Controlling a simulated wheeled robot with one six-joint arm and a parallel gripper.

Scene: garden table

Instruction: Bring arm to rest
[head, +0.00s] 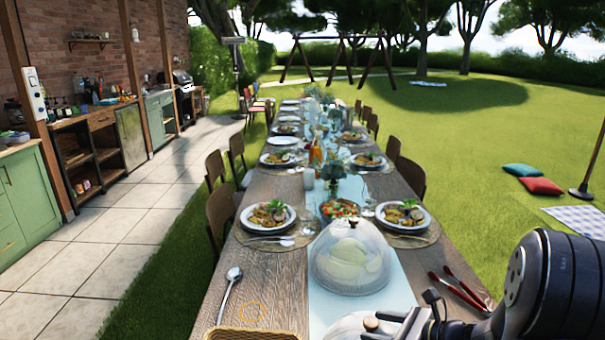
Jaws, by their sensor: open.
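My arm comes in at the lower right of the head view, over the near right corner of the long wooden table (262,285). My gripper (415,325) shows only in part at the bottom edge, low over the near end of the table. A clear domed cover (350,255) over pale food stands on the light runner just beyond my gripper.
A white rounded thing with a brown knob (371,323) lies close left of my gripper. Red-handled utensils (460,290) lie left of my arm. A spoon (230,290) and a wicker basket (250,335) are at the near left. Plates and chairs line the table; lawn is open at right.

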